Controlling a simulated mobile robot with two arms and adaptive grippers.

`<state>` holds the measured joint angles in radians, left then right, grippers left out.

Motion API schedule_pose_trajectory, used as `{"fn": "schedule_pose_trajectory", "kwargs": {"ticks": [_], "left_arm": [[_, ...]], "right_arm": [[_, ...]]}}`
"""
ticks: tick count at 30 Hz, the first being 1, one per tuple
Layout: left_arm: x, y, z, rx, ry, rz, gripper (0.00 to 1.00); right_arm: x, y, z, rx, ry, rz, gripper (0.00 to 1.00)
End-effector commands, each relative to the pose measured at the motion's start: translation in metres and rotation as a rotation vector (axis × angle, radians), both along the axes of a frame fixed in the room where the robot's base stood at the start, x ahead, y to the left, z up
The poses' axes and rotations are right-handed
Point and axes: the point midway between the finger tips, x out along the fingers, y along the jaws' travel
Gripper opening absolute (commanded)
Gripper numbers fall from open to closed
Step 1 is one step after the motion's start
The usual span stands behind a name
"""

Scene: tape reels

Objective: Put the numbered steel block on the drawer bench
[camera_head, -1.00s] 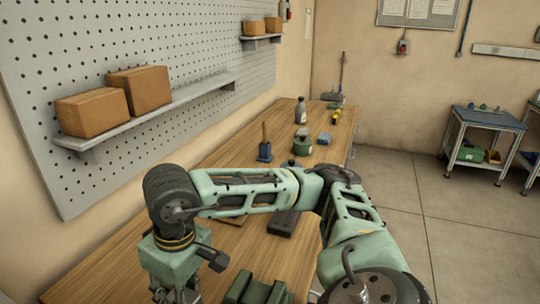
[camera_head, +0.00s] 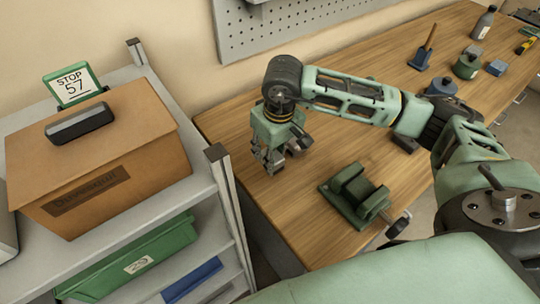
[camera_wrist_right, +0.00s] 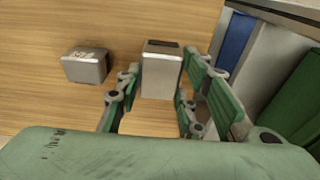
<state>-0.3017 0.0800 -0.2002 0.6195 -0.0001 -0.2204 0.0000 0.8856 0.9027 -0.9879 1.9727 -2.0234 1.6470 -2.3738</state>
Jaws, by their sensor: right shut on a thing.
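My right gripper (camera_head: 272,158) hangs over the near left end of the wooden bench (camera_head: 330,215), which has drawer handles on its right side. In the right wrist view the gripper (camera_wrist_right: 158,84) is shut on a grey steel block (camera_wrist_right: 161,74) with a dark patch on top. Whether this block touches the bench top is unclear. A second grey steel block (camera_wrist_right: 85,66), with pale markings on top, lies on the wood left of the gripper. In the head view the blocks are mostly hidden by the gripper. My left gripper is not in view.
A green vise (camera_head: 354,194) stands on the bench right of my gripper. A grey shelf rack (camera_head: 205,185) on the left carries a cardboard box (camera_head: 100,165) and a "STOP 57" sign (camera_head: 72,85). A green bin (camera_head: 135,262) sits below. Bottles and tools stand farther back.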

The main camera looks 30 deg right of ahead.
Motion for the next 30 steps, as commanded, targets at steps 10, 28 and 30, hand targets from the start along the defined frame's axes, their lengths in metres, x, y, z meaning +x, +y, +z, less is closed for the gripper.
{"fn": "schedule_pose_trajectory", "kwargs": {"ticks": [10,28,30], "left_arm": [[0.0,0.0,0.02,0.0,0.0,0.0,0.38],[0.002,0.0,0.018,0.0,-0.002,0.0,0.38],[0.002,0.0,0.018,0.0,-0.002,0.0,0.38]], "right_arm": [[0.008,0.005,-0.031,0.0,0.005,-0.002,0.0],[0.008,0.004,-0.05,-0.001,0.001,0.0,0.4],[0.008,0.004,-0.05,-0.001,0.001,0.0,0.46]]}}
